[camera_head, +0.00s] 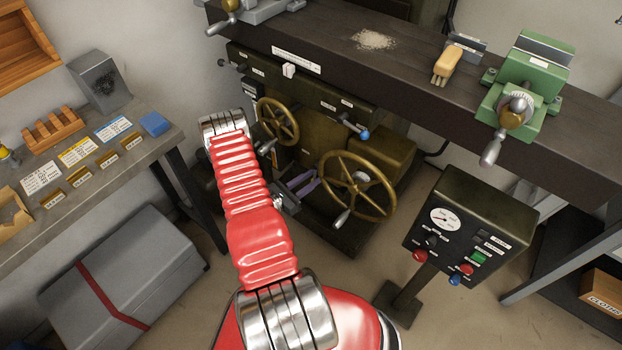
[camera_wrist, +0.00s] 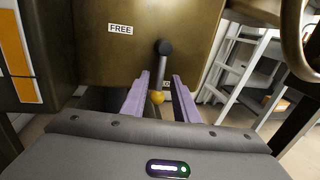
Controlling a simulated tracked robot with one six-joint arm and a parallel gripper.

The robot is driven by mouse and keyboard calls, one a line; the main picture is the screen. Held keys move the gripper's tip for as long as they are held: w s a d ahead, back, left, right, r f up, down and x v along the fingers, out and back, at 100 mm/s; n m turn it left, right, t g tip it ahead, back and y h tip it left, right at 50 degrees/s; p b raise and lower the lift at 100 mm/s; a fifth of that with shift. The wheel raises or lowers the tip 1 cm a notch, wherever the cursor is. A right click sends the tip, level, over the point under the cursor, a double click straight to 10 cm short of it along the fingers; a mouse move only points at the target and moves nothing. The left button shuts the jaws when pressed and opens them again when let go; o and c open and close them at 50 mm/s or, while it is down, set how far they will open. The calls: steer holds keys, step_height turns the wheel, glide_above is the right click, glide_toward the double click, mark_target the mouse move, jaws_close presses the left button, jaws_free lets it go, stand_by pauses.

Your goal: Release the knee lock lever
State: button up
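The lever (camera_wrist: 163,72) is in the middle of the wrist view, on an olive machine face. It has a dark round pivot at the top and a thin arm hanging down to a yellow ball knob (camera_wrist: 157,97). A FREE label (camera_wrist: 120,29) is up and left of the pivot; another label behind the arm is mostly hidden. My gripper (camera_wrist: 161,76) is open, its two purple fingers on either side of the lower lever and knob. I cannot tell whether they touch. In the head view my gripper (camera_head: 303,188) is low by the machine; the lever cannot be made out there.
A large brass handwheel (camera_head: 358,185) is close right of my gripper, and a smaller one (camera_head: 278,121) is above it. A control pedestal (camera_head: 468,230) stands to the right. A bench (camera_head: 150,150) and grey case (camera_head: 125,275) are left. The worktable (camera_head: 330,75) overhangs above.

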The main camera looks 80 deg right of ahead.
steer(key=shift+c, duration=0.6)
jaws_close()
steer(key=shift+a, duration=0.1)
stand_by(0.6)
steer(key=shift+s, duration=0.1)
